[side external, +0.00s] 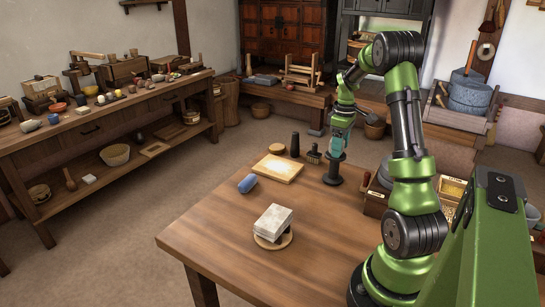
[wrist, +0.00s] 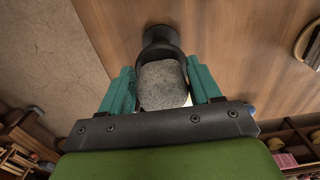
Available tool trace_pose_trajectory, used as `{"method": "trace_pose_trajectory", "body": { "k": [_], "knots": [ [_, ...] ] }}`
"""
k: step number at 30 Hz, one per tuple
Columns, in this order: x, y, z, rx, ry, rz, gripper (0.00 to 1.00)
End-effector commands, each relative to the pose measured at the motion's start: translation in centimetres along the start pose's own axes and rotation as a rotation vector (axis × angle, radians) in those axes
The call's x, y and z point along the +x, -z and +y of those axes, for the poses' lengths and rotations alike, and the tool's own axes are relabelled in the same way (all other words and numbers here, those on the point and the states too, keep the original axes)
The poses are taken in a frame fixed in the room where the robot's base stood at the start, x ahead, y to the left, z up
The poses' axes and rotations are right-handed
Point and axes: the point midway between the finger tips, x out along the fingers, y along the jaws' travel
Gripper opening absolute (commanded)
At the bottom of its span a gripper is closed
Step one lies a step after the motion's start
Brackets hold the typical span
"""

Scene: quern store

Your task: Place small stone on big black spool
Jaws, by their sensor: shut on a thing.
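My gripper (side external: 337,148) points down with its teal fingers just above the big black spool (side external: 334,172) in the side view. In the wrist view the fingers (wrist: 162,84) are shut on the small stone (wrist: 162,92), a grey, rounded, speckled block. The black spool (wrist: 160,36) shows beyond the stone and is partly hidden by it. The spool stands upright on the wooden table. I cannot tell whether the stone touches its top. The stone cannot be made out in the side view.
A brush (side external: 313,154) and a dark upright peg (side external: 295,145) stand left of the spool. A compartment box (side external: 451,190) is at right. The table's front is clear.

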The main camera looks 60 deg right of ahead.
Motion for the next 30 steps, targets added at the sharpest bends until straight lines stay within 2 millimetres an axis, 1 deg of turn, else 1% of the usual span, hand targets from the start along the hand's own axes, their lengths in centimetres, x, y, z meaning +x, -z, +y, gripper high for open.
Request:
{"method": "trace_pose_trajectory", "body": {
  "k": [3,4,8,16,20,23,30],
  "knots": [
    [0.3,0.0,0.0,0.000,0.000,0.000,0.22],
    [0.3,0.0,0.0,0.000,0.000,0.000,0.68],
    [0.3,0.0,0.0,0.000,0.001,-0.001,0.87],
    [0.3,0.0,0.0,0.000,0.000,0.000,0.88],
    [-0.5,0.0,0.0,0.000,-0.002,0.001,0.88],
    [-2.1,0.1,0.1,-0.001,-0.004,0.002,0.88],
    [-7.3,0.1,0.1,0.000,-0.004,0.002,0.88]
  ]
}}
